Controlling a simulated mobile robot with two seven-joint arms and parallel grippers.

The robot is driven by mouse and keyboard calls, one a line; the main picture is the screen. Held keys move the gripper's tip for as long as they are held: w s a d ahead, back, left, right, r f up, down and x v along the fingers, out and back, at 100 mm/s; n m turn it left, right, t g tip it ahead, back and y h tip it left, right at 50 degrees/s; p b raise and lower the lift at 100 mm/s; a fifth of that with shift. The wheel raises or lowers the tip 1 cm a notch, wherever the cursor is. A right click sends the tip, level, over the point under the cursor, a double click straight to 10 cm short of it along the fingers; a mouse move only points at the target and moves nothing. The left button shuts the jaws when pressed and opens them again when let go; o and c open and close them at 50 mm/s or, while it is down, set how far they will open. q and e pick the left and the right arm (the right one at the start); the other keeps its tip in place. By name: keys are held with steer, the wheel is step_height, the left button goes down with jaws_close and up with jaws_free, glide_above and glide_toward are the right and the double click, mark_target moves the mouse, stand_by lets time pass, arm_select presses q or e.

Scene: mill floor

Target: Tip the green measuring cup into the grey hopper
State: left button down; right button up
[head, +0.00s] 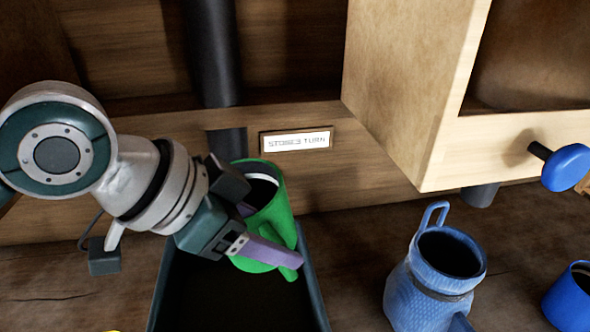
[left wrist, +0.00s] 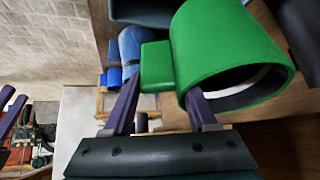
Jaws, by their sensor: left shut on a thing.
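The green measuring cup (head: 270,232) is held by my left gripper (head: 262,235), whose purple fingers are shut on its handle. In the left wrist view the fingers (left wrist: 162,110) reach the green handle block, and the cup (left wrist: 225,50) shows its dark inside with a pale band. In the head view the cup leans, with its mouth towards the upper left; its contents cannot be made out. The dark grey hopper (head: 314,284) is below the cup, open at the top. Purple finger-like parts (left wrist: 12,112) at the left wrist view's edge seem to be my right gripper, mostly cut off.
A blue jug (head: 425,287) stands right of the hopper, with a blue mug (head: 570,300) farther right. A wooden housing with a label plate (head: 296,141) and a dark pipe (head: 212,60) rises behind. A blue knob (head: 566,168) sticks out at right.

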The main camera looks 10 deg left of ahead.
arm_select(q)
steer(key=shift+r+g+y+p, duration=0.6)
steer(key=shift+y+p, duration=0.1)
steer(key=shift+p, duration=0.75)
steer(key=shift+y+p, duration=0.3)
steer(key=shift+p, duration=0.15)
steer(key=shift+f+g, duration=0.2)
steer(key=shift+g, duration=0.1)
steer(key=shift+r, duration=0.1)
step_height(320, 180, up, 4)
steer(key=p, duration=0.4)
steer(key=shift+p, duration=0.35)
